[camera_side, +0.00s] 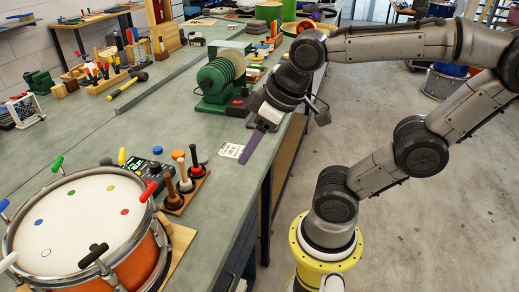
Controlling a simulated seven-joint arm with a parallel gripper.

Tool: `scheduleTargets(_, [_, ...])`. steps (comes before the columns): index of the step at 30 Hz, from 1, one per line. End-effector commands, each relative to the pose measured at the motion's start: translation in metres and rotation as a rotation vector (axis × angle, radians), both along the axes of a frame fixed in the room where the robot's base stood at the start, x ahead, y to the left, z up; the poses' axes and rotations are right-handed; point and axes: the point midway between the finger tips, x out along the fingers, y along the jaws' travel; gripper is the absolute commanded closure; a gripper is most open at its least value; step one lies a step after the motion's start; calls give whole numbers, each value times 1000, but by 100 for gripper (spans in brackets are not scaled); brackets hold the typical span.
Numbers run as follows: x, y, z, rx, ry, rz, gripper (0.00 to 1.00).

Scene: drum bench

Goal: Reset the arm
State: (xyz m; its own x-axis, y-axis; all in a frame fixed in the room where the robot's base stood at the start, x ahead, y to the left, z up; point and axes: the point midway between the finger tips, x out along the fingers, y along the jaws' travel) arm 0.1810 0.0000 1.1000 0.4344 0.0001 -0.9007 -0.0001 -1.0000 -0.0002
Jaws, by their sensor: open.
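My gripper (257,140) hangs over the right edge of the green bench (105,135), in front of the green grinder-like machine (217,78). It is open. A flat purple piece shows at its lower end; I cannot tell whether it is a finger or a separate thing. The drum (90,222), orange with a white head and coloured dots, sits at the front left, well apart from my gripper. Coloured-handled tools stand around its rim.
A wooden stand (186,190) with several knobbed tools is beside the drum. A white printed card (231,150) lies near my gripper. A yellow-handled hammer (127,87) and tool racks are farther back. Clear bench top lies left of the machine; the floor at right is open.

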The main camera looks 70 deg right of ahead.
Motion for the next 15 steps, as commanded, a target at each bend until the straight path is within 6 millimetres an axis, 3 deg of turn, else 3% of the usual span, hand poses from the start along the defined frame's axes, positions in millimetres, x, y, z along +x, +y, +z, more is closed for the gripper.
scheduleTargets(5, [-16, 0, -8, 0, -41, 0, 48])
scheduleTargets(15, [-17, 0, -8, 0, -42, 0, 48])
